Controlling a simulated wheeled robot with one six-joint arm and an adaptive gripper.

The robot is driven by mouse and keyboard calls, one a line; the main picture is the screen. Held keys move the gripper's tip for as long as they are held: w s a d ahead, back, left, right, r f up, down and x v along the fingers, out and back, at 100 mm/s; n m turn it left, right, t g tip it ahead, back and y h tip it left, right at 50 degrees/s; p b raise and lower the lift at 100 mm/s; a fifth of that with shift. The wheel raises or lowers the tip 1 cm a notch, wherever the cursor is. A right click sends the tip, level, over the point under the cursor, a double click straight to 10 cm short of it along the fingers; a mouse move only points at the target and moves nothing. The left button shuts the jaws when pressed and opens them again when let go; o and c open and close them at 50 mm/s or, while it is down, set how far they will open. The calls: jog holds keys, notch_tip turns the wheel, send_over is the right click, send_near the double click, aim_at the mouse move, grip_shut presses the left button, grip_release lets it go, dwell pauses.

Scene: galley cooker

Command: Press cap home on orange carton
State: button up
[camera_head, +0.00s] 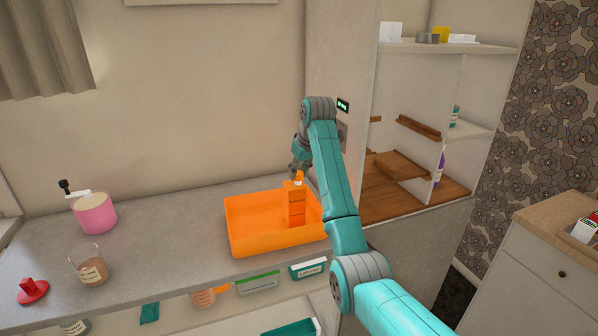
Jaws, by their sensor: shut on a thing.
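The orange carton (295,206) stands upright inside the orange tray (252,240) on the grey counter, toward the tray's right side. A small orange and white cap (299,178) shows at the top of the carton. My gripper (298,170) points down from above, right over the carton's top, and is shut on the cap. The fingertips are small and partly in shadow. I cannot tell whether the cap is fully seated or slightly raised.
A pink pot (95,214), a glass jar (92,270) and a red lidded thing (32,290) stand on the counter at left. Open shelves (425,190) with a wooden board rise close to my arm at right. The counter between pot and tray is clear.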

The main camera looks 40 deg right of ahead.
dwell(0.4)
jog(key=o, duration=1.3)
jog(key=shift+r, duration=3.45)
grip_shut()
jog(key=shift+f, duration=3.1)
